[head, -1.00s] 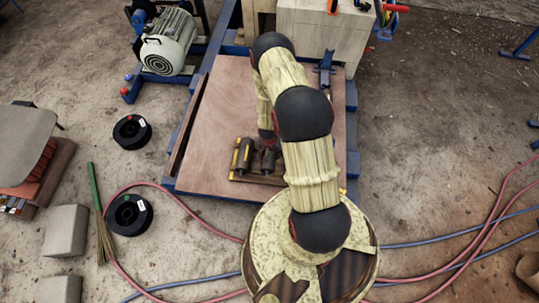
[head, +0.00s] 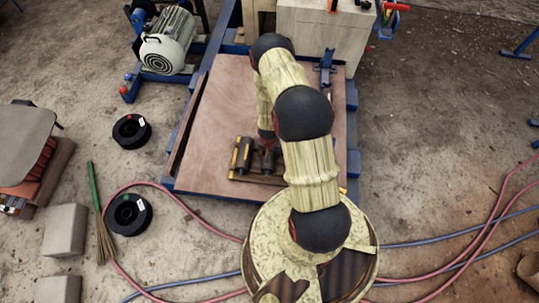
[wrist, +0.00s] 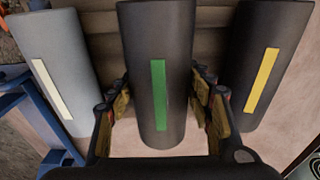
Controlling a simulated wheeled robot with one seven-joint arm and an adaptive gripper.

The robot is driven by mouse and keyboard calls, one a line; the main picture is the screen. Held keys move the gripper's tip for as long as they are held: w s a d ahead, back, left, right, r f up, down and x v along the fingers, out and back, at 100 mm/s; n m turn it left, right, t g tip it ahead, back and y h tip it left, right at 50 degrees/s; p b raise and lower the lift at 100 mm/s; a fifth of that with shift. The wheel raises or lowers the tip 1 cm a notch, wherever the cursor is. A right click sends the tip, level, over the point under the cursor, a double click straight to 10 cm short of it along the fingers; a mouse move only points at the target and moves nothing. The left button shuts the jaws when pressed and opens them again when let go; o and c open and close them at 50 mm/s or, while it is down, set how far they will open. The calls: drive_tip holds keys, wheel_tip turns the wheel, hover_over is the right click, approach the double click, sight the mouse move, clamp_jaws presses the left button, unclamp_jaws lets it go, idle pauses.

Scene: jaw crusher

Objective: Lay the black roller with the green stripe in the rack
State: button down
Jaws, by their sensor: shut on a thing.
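The black roller with the green stripe (wrist: 158,70) is between the fingers of my gripper (wrist: 163,98) in the wrist view. My gripper is shut on it. It lines up between a grey roller with a white stripe (wrist: 55,75) on the left and a dark roller with a yellow stripe (wrist: 265,65) on the right. The wooden rack (wrist: 213,45) shows behind them; I cannot tell whether the held roller touches it. In the head view the yellow-striped roller (head: 241,153) lies at the rack's left, and my arm hides the rack's right part.
The rack stands at the near side of a brown board (head: 220,100) on a blue frame (head: 354,165). A pale block (head: 310,35) stands at the far end and a motor (head: 168,42) at far left. The board's middle left is clear.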

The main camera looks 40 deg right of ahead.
sight(269, 154)
drive_tip(key=shift+f+b, duration=0.7)
drive_tip(key=shift+f, duration=0.2)
drive_tip(key=c, duration=0.7)
unclamp_jaws()
drive_tip(key=shift+c, duration=0.2)
drive_tip(key=r, duration=0.8)
drive_tip(key=a+r, duration=0.1)
drive_tip(key=r, duration=0.2)
drive_tip(key=shift+s+r, duration=0.35)
drive_tip(key=shift+r, duration=0.05)
drive_tip(key=shift+d, duration=0.1)
